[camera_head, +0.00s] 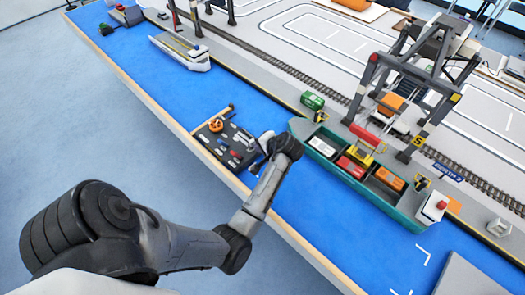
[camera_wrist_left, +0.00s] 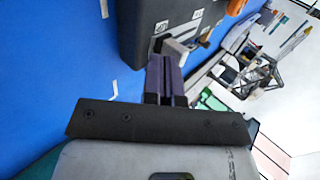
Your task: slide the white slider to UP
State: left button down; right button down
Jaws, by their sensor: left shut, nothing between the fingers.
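The dark control panel (camera_head: 213,148) lies on the blue surface near its front edge in the head view, carrying small coloured controls and an orange wheel. It also shows at the top of the left wrist view (camera_wrist_left: 140,22). A pale block that looks like the white slider (camera_wrist_left: 177,49) stands on the panel there, between two small white labels. My left gripper (camera_wrist_left: 171,60) is shut and empty, its fingertips right by this block; I cannot tell whether they touch. In the head view my left gripper (camera_head: 260,150) is at the panel's right end, partly hidden by its wrist.
A green barge (camera_head: 322,160) with several containers lies right of the panel, below a gantry crane (camera_head: 372,72). A grey boat (camera_head: 181,50) floats at the upper left. The blue water between boat and panel is clear.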

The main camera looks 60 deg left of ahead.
pick_arm(q)
jog(key=shift+s+a, duration=0.15)
jog(key=shift+a, duration=0.3)
